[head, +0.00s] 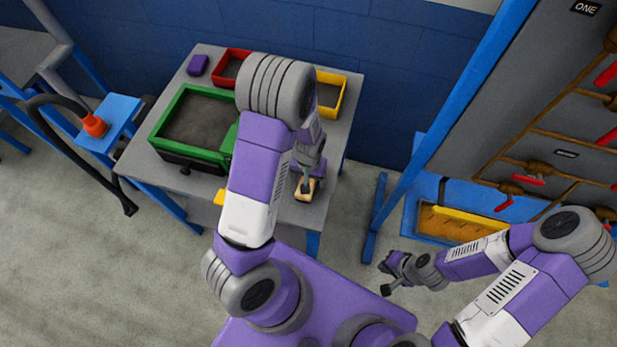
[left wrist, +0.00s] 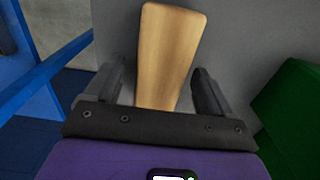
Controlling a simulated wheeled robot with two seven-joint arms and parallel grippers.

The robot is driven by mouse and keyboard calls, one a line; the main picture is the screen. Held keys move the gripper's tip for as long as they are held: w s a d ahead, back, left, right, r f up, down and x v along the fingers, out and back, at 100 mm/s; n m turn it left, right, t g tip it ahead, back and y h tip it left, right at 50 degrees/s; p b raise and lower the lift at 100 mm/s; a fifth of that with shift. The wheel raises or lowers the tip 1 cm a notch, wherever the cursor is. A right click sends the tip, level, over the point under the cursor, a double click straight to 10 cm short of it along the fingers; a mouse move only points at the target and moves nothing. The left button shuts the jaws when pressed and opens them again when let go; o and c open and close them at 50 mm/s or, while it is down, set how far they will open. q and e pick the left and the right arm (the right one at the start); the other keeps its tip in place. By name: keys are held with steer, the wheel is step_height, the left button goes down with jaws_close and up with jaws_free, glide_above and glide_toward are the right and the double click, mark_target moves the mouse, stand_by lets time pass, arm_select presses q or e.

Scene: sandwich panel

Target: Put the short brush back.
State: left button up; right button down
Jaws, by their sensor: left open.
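A light wooden piece, which looks like the short brush (head: 304,194), lies on the grey table near its front right edge. In the left wrist view its wooden handle (left wrist: 168,50) runs between the two fingers, with a gap on each side. My left gripper (head: 308,180) is open around the handle, not closed on it. The brush's bristles are not clearly visible. My right gripper (head: 384,279) is open and empty, off to the right above the floor.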

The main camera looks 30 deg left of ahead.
arm_select(q)
step_height(320, 180, up, 12)
steer(key=p, duration=0.3)
steer(key=shift+f, duration=0.2)
arm_select(e)
step_height(320, 180, up, 3)
steer(key=shift+r, duration=0.1)
